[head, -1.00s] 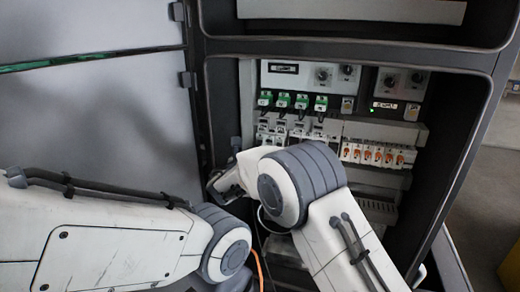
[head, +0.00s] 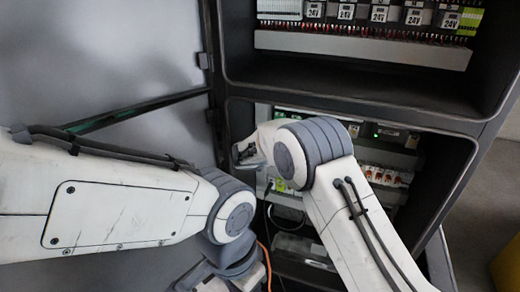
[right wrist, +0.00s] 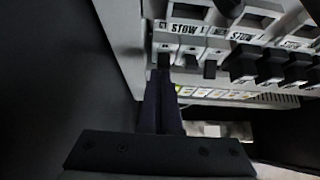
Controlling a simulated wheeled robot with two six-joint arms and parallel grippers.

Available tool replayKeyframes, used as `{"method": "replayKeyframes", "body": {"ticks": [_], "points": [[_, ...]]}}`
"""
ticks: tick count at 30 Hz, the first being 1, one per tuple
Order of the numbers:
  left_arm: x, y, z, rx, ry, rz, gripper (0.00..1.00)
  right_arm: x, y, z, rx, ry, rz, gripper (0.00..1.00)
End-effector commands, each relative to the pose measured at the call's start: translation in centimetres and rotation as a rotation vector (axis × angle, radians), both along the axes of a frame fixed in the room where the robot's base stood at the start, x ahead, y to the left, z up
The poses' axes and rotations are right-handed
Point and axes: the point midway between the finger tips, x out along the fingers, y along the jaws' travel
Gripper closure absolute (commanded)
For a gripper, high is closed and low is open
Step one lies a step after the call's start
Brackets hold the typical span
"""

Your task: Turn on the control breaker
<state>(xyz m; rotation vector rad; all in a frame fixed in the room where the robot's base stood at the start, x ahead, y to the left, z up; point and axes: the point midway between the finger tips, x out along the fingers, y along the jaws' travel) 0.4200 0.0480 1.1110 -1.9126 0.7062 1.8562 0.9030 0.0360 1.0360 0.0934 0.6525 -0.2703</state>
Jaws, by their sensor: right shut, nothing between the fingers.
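A row of breakers (right wrist: 185,50) with black toggles shows in the right wrist view; the legible label there reads "STOW 1". I cannot tell which one is the control breaker. My right gripper (right wrist: 163,84) is shut and empty, its fingertips just below the leftmost black toggle (right wrist: 163,61); I cannot tell whether they touch. In the head view my right gripper (head: 248,154) is at the left edge of the lower cabinet opening, and my right arm hides much of the breaker panel. My left arm comes in from the left; its gripper's fingers are not visible.
An upper bay holds a row of 24V modules (head: 379,14). The lower bay has breakers with orange markings (head: 388,176) on the right and a dark cable below. The cabinet frame (head: 350,112) surrounds the opening. An open grey door (head: 110,60) stands on the left.

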Motion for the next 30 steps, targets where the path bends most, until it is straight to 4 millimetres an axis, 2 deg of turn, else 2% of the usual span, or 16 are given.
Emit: {"method": "replayKeyframes", "body": {"ticks": [2, 4, 10, 21, 30], "points": [[0.0, 0.0, 1.1, 0.0, 0.0, 0.0, 0.5, 0.2, -1.0, 0.6, 0.012, 0.035, -0.012, 1.0], [0.0, 0.0, 0.6, 0.0, 0.0, 0.0, 0.5, 0.1, -0.9, 0.0, 0.009, 0.035, -0.009, 1.0], [0.0, 0.0, 0.6, 0.001, 0.001, 0.0, 0.5, 0.1, -0.8, 0.1, 0.009, 0.034, -0.009, 1.0], [0.0, 0.0, 1.9, 0.0, 0.0, 0.0, 0.5, 0.1, -0.8, 1.7, 0.008, 0.032, -0.009, 1.0], [0.0, 0.0, 1.9, 0.0, 0.0, 0.001, 0.5, 0.2, -0.8, 2.1, 0.009, 0.024, -0.009, 1.0]]}}
